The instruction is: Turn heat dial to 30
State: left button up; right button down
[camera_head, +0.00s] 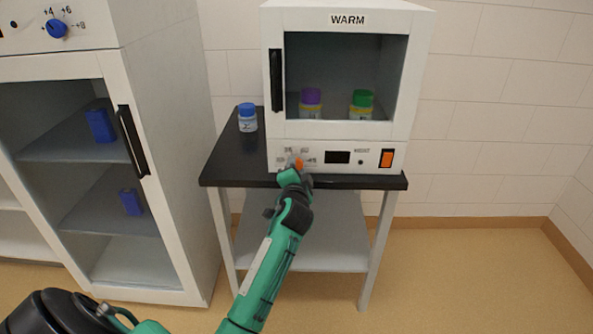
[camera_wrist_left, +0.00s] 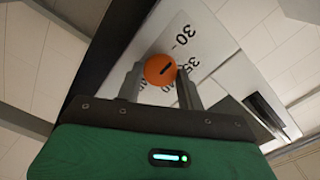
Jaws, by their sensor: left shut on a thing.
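The heat dial (camera_wrist_left: 160,70) is a round orange knob with a dark pointer mark, on the white front panel of the warm cabinet. In the head view the dial (camera_head: 297,163) is partly covered by my left gripper (camera_head: 295,170). In the left wrist view my left gripper (camera_wrist_left: 160,88) has its two fingers on either side of the dial, shut on it. Printed numbers 30 (camera_wrist_left: 182,35) and 35 (camera_wrist_left: 190,66) show beside the dial. The pointer mark slants toward the upper right of that view, roughly between them; its exact reading is hard to tell. My right gripper is not in view.
The WARM cabinet (camera_head: 347,130) stands on a black-topped table (camera_head: 228,165) and holds a purple-lidded jar (camera_head: 310,101) and a green-lidded jar (camera_head: 361,103). A blue-lidded jar (camera_head: 247,118) stands left of it. An orange switch (camera_head: 386,158) is right of the display (camera_head: 338,157). A tall cabinet (camera_head: 185,150) stands left.

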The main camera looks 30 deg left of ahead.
pick_arm(q)
jog(key=shift+f, duration=0.1)
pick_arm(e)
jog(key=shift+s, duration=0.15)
pick_arm(q)
jog(key=o, duration=1)
jog(key=shift+c, duration=0.2)
jog(key=shift+s, duration=0.15)
jog(key=shift+s+d, duration=0.25)
jog(key=v, duration=1.3)
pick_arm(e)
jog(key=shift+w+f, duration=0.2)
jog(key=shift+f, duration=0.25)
pick_arm(q)
jog(key=shift+w, duration=0.1)
